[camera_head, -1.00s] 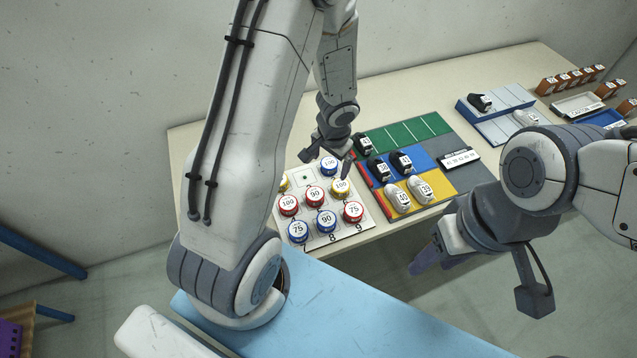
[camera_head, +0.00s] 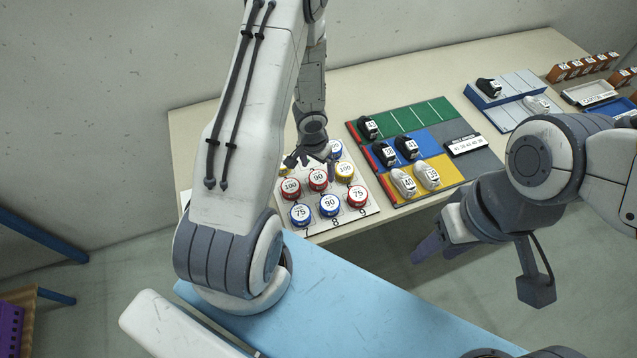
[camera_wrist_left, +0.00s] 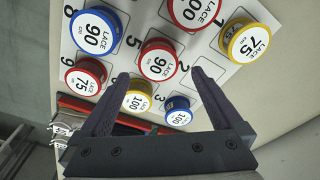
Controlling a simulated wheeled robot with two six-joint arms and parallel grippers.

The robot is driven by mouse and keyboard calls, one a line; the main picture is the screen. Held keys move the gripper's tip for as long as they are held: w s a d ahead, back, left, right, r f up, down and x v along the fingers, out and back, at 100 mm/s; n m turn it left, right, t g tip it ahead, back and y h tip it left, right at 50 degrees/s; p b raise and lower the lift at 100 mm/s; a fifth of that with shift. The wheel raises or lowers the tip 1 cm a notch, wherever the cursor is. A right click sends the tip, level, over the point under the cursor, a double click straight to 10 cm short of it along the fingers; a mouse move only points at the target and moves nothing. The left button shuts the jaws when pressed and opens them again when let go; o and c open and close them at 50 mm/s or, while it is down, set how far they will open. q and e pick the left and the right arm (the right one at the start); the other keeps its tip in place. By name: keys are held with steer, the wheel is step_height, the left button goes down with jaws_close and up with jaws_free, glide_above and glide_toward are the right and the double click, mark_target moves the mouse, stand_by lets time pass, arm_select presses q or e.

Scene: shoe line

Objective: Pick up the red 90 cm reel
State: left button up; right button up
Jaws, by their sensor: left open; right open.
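The red 90 reel (camera_head: 318,178) stands on the white numbered board (camera_head: 372,209), in the middle of the group of reels. In the left wrist view the red 90 reel (camera_wrist_left: 158,62) lies between and just beyond the fingertips. My left gripper (camera_head: 311,165) is open and empty, hovering over the board close to this reel. In the left wrist view my left gripper (camera_wrist_left: 160,78) has its two fingers apart, with no contact visible. My right gripper (camera_head: 432,248) is open and empty, off to the right in front of the table.
Close neighbours are a yellow 100 reel (camera_head: 345,170), a red 100 reel (camera_head: 290,188), a blue 90 reel (camera_head: 329,205) and a red 75 reel (camera_head: 356,195). A coloured mat (camera_head: 425,115) with several shoes lies right of the board. Bare table shows behind it.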

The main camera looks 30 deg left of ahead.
mark_target(318, 177)
arm_select(q)
step_height(318, 177, down, 5)
steer(key=b, duration=0.4)
steer(key=shift+d, duration=0.15)
steer(key=shift+r, duration=0.1)
steer(key=c, duration=1.4)
steer(key=shift+o, duration=0.2)
steer(key=shift+r, duration=0.1)
